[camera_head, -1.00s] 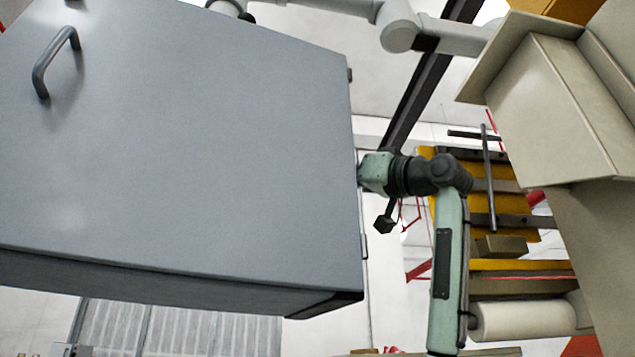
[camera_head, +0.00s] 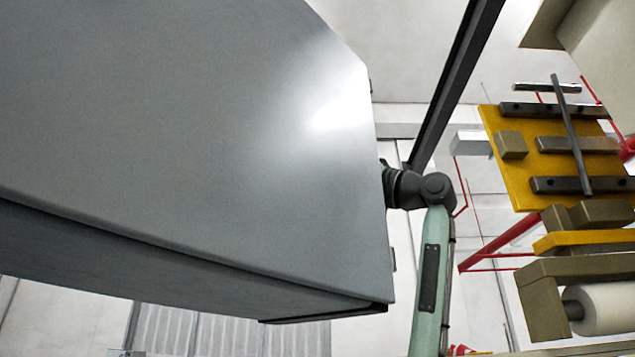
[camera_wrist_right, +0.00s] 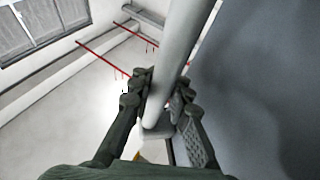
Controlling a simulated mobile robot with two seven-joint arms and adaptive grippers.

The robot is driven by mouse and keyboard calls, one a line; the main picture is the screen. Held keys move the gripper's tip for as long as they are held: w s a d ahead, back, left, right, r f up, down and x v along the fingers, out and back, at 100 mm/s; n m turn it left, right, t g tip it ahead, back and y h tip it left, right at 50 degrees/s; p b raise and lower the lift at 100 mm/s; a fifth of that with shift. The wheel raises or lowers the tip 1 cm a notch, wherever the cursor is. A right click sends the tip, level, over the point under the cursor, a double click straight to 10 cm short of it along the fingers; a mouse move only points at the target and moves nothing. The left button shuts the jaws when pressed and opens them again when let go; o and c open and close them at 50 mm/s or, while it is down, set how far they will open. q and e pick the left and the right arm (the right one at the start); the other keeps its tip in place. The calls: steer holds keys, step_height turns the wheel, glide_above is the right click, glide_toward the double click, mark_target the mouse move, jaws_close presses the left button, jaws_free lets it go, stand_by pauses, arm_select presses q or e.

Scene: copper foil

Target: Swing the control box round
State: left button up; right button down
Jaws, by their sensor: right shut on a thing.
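The control box (camera_head: 200,130) is a large smooth grey box that fills the left and middle of the head view, tilted in the picture. Its right edge hides my right gripper there; only my right forearm and dark wrist show beside that edge. In the right wrist view my right gripper (camera_wrist_right: 161,90) is shut on a light grey round handle bar (camera_wrist_right: 182,50), with one finger on each side of it. The box's grey face (camera_wrist_right: 262,80) stands close to the right of the bar. My left gripper is not in view.
A yellow rack (camera_head: 512,170) with dark bars stands at the right, with red rails (camera_head: 505,243) and a white roll (camera_head: 605,308) below it. A dark slanted beam (camera_head: 455,85) rises behind the box. Pale wall shows between box and rack.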

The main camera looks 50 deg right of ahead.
steer(key=shift+w+a+f, duration=0.1)
steer(key=shift+w+a, duration=0.15)
steer(key=shift+w, duration=0.35)
steer(key=shift+w+a+f, duration=0.1)
steer(key=shift+w+a, duration=0.15)
steer(key=shift+w, duration=0.4)
steer(key=shift+w+a+f, duration=0.1)
steer(key=shift+w+a, duration=0.15)
steer(key=shift+w, duration=0.35)
steer(key=c, duration=2)
jaws_free()
steer(key=o, duration=0.3)
steer(key=shift+w+a, duration=0.15)
steer(key=shift+w, duration=0.05)
steer(key=shift+s+r, duration=0.1)
steer(key=shift+s, duration=0.25)
steer(key=v, duration=1.2)
steer(key=shift+w+r, duration=0.1)
steer(key=shift+r, duration=0.05)
